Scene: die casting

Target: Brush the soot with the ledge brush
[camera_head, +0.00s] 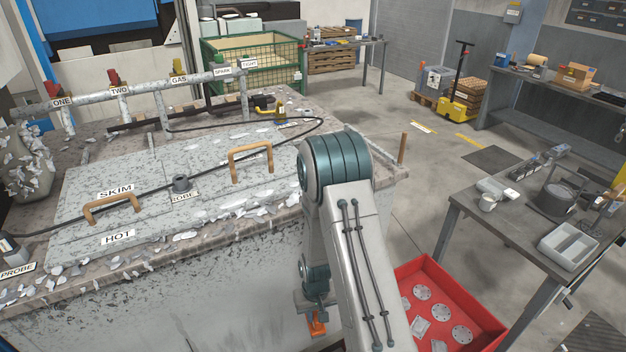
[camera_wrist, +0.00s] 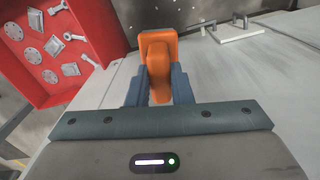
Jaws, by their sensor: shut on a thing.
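My gripper (camera_head: 314,312) hangs low in front of the furnace's front wall in the head view, partly behind my arm. In the wrist view my gripper (camera_wrist: 158,88) is shut on an orange thing (camera_wrist: 157,50). The orange thing (camera_head: 318,326) also shows at the gripper's lower end in the head view. I cannot tell whether it is the ledge brush, as no bristles show. Dark specks that may be soot (camera_head: 120,290) cover the pale front wall. A wooden stick (camera_head: 402,148) stands upright at the furnace top's right corner.
A red bin (camera_head: 425,262) with several metal castings stands right of my arm, and left in the wrist view (camera_wrist: 88,85). The furnace top carries flakes, a cable (camera_head: 225,164) and wooden handles.

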